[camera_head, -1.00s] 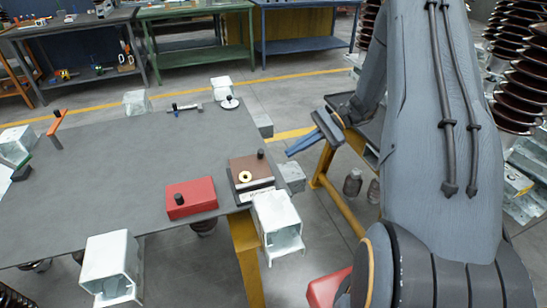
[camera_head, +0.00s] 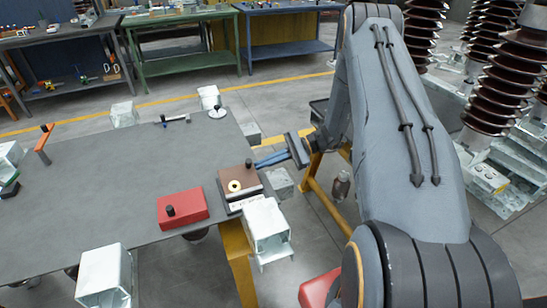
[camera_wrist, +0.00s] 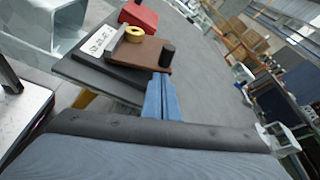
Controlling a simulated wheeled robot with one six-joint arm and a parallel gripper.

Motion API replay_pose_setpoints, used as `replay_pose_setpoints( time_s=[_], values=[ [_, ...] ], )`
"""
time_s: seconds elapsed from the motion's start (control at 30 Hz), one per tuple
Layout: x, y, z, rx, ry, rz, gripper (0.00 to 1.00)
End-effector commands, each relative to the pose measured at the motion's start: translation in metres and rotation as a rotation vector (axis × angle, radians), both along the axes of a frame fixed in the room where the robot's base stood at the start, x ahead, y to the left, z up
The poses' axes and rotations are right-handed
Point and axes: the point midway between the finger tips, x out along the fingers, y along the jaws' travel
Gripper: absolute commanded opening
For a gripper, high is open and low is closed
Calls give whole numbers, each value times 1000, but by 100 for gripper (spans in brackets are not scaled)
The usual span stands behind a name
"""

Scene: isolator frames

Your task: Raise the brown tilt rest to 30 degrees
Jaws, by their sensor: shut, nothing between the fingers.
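The brown tilt rest (camera_head: 239,181) lies at the right end of the grey table, on a dark base with a white label strip along its front. A brass ring and a black knob (camera_head: 248,163) stand on its brown plate. The plate looks flat or nearly so. In the wrist view the brown plate (camera_wrist: 140,52) is just beyond the fingers, its black knob to their right. My gripper (camera_head: 258,164) has its blue fingers shut and empty, pointing left at the rest's right side. I cannot tell whether the fingertips (camera_wrist: 160,80) touch the plate.
A red block (camera_head: 185,211) with a black knob sits left of the rest. A white bracket (camera_head: 266,228) stands at the table's front right corner. An orange lever (camera_head: 43,145) and a small round-based item (camera_head: 217,112) are on the table. The table's middle is clear.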

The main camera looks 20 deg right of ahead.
Motion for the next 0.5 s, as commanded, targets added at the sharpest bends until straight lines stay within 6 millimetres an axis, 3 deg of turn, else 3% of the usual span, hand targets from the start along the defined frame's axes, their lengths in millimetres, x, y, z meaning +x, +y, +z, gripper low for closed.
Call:
replay_pose_setpoints(
  time_s=[0.5],
  values=[
    [-2,17,1,7,4,16,0]
  ],
)
